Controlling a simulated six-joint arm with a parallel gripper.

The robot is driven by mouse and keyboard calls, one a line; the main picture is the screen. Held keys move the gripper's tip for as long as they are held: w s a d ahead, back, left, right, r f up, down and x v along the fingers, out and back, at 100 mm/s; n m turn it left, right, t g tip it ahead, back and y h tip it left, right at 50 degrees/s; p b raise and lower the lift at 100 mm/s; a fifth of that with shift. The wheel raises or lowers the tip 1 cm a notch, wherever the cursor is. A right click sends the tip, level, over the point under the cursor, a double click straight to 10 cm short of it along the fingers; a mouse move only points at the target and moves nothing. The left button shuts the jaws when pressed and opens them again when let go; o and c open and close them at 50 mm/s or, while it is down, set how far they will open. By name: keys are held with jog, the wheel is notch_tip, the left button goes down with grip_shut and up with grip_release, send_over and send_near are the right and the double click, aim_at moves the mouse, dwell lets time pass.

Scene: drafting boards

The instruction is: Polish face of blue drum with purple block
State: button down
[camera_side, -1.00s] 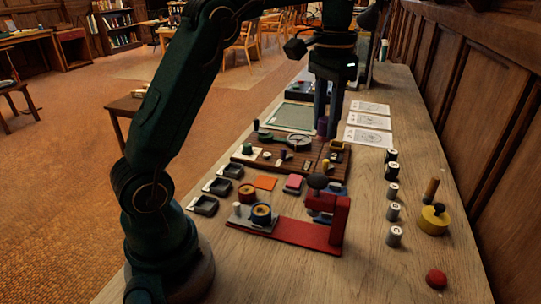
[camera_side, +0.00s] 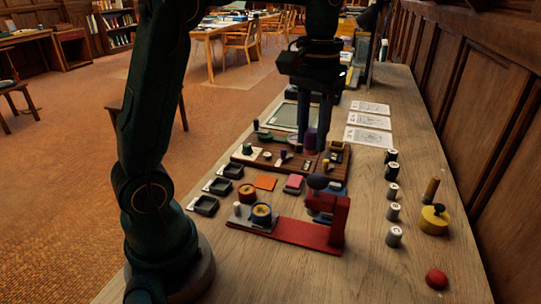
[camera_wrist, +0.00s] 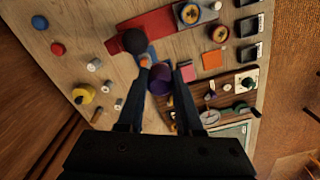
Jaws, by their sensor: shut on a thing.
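The purple block (camera_side: 310,139) is between my gripper's fingertips (camera_side: 313,148). In the wrist view the purple block (camera_wrist: 162,84) is a rounded piece between the two fingers of my gripper (camera_wrist: 160,70), which is shut on it. The blue drum (camera_side: 262,218), with a yellow ring on its top face, stands on a grey plate at the near end of the table. In the wrist view the drum (camera_wrist: 187,14) is near the top edge. My gripper is over the dark wooden board, apart from the drum.
A red stand (camera_side: 340,222) with a dark ball and a blue part is just right of the drum. A similar red drum (camera_side: 247,190) is behind it. Small black trays (camera_side: 206,205) lie to the left. Several small cylinders, a yellow pot (camera_side: 434,219) and a red knob (camera_side: 437,278) stand at right.

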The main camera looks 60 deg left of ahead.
jog(key=shift+n, duration=0.3)
jog(key=s+f, duration=0.2)
jog(key=s, duration=0.1)
jog(key=s+a+f, duration=0.1)
jog(key=s+f, duration=0.2)
jog(key=s+a+f, duration=0.1)
jog(key=s+f, duration=0.1)
jog(key=shift+s+a+f, duration=0.15)
jog(key=shift+s+a, duration=0.05)
jog(key=shift+s, duration=0.2)
jog(key=shift+a, duration=0.15)
jog(key=shift+f, duration=2.3)
jog(key=shift+f, duration=0.6)
jog(key=shift+w+a, duration=0.15)
jog(key=shift+a, duration=0.05)
jog(key=shift+d, duration=0.2)
jog(key=shift+s+d, duration=0.2)
jog(key=shift+s, duration=0.15)
jog(key=shift+w+a, duration=0.1)
